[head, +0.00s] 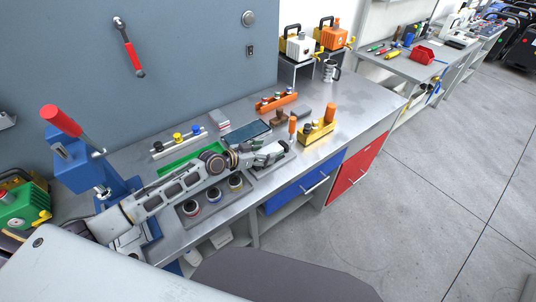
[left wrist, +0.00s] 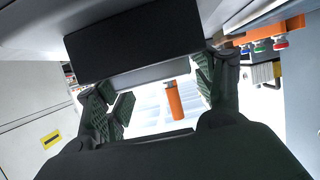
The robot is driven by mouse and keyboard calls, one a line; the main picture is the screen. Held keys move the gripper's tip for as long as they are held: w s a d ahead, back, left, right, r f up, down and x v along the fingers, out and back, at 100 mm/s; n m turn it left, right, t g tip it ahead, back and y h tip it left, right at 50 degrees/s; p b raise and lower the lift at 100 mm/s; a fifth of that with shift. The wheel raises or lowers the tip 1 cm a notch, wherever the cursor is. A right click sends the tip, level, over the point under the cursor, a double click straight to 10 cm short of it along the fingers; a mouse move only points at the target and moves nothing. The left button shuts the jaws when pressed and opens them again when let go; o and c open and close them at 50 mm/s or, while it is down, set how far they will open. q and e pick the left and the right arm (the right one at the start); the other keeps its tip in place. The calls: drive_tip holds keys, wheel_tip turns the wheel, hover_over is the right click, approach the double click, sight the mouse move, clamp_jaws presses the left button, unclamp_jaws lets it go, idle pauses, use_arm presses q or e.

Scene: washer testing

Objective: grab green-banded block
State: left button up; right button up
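I cannot make out a green band on any block. Small blocks stand on the workbench (head: 345,102): a light grey and reddish one (head: 221,118) behind my arm, a brown one (head: 279,117) and a grey-brown one (head: 302,110) farther right. My left gripper (head: 277,154) is over the front part of the bench, left of the yellow holder. In the left wrist view its padded fingers (left wrist: 160,98) are spread apart, with no object clearly held between them. An orange handle (left wrist: 174,101) shows beyond the gap. My right gripper is in neither view.
A yellow holder (head: 318,133) with an orange-handled tool stands right of the gripper. An orange rack (head: 276,102) with coloured knobs is behind, also in the left wrist view (left wrist: 272,31). A green tray (head: 172,168) and ringed round parts (head: 191,208) flank my arm. A blue press (head: 80,170) stands left.

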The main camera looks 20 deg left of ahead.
sight(264, 152)
use_arm(q)
drive_tip(key=shift+r, duration=0.1)
drive_tip(key=c, duration=1.3)
drive_tip(key=shift+r, duration=0.15)
drive_tip(key=shift+r, duration=4.9)
